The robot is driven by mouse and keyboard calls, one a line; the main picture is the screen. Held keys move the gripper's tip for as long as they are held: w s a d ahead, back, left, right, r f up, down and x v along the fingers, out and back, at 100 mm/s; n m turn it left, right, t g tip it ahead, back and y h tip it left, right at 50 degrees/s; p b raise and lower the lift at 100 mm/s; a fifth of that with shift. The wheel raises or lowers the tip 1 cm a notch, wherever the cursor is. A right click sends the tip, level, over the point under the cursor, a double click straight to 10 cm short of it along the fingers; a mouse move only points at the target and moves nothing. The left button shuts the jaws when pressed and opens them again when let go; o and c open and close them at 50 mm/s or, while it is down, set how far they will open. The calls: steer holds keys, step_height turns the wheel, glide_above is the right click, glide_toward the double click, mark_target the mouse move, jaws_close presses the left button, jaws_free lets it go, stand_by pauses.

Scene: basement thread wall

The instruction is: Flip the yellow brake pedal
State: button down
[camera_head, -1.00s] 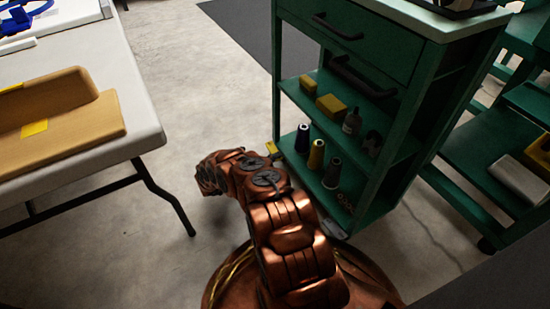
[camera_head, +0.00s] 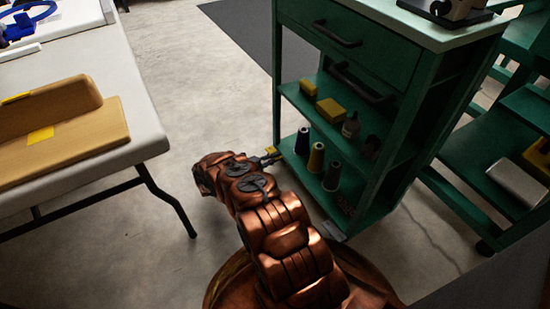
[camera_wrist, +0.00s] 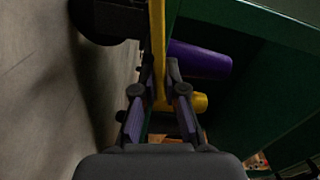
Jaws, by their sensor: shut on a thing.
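The yellow brake pedal (camera_wrist: 157,35) is a narrow yellow bar running down from the top of the wrist view, beside a dark caster wheel (camera_wrist: 104,20). My gripper (camera_wrist: 160,72) has its fingers on either side of this bar and is shut on it. In the head view a small yellow part (camera_head: 271,150) shows at the cart's lower left corner, with my gripper (camera_head: 264,158) reaching it from the left. The contact is small and partly hidden there.
The green cart (camera_head: 398,35) holds thread cones (camera_head: 316,158) on its low shelf, close to my gripper. A purple cone (camera_wrist: 200,60) and yellow cone base (camera_wrist: 200,102) show close by in the wrist view. A white table (camera_head: 145,125) stands left, with bare floor between.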

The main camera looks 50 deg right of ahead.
steer(key=c, duration=1.2)
jaws_free()
steer(key=shift+c, duration=0.2)
steer(key=shift+r, duration=0.1)
